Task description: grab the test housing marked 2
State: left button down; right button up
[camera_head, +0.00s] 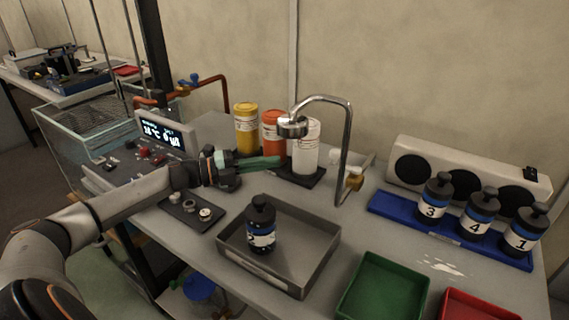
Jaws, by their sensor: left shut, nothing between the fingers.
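The test housing marked 2 (262,224) is a dark bottle-shaped cylinder with a white label and a blue band. It stands upright in the grey metal tray (318,262) at the front middle of the table. My left gripper (278,161) is shut and empty, above the table behind the tray and in front of the orange and white containers. It is apart from housing 2. My right gripper is not in view. Housings marked 3 (434,200), 4 (478,213) and 1 (523,232) stand upright on a blue rack (395,211) at the right.
A curved metal tap (347,140) rises behind the tray. Yellow (246,130), orange (272,124) and white (306,152) containers stand at the back. A green bin (385,290) and a red bin (475,306) are at the front right. A small dark tray (190,214) holds metal parts.

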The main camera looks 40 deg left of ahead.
aim_at(261, 215)
jog(key=k, duration=1)
